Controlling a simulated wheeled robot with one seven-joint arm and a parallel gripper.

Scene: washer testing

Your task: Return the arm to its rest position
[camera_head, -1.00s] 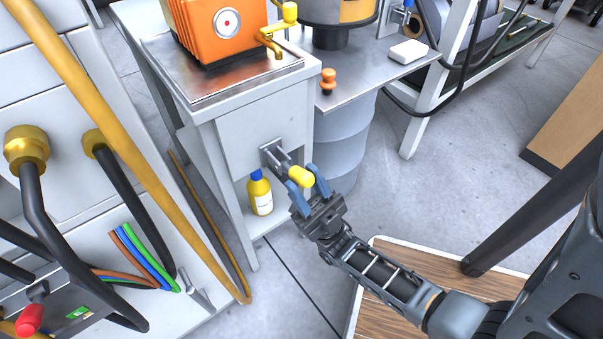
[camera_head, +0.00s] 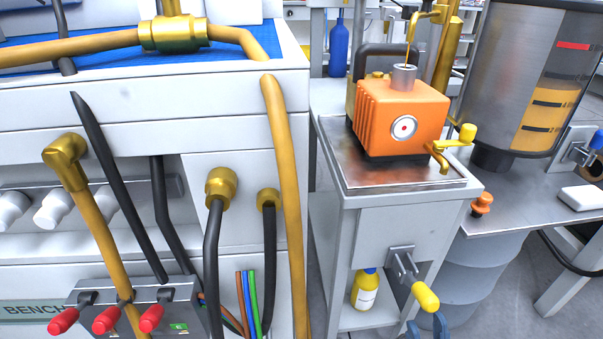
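My gripper (camera_head: 427,330) shows only as two blue fingertips at the bottom edge, right of centre. The fingertips are apart, with nothing seen between them, so it is open. A lever with a yellow knob (camera_head: 425,296) sticks out from the front of the grey cabinet (camera_head: 378,232), just above the fingertips in the picture. I cannot tell how far the knob is from them. The rest of my arm is out of view below.
An orange pump (camera_head: 402,118) with a yellow-handled tap stands on the cabinet's metal tray. A yellow bottle (camera_head: 365,290) stands on the shelf below. At left is a white bench (camera_head: 240,165) with brass pipes and black hoses. A grey drum (camera_head: 462,270) stands at right.

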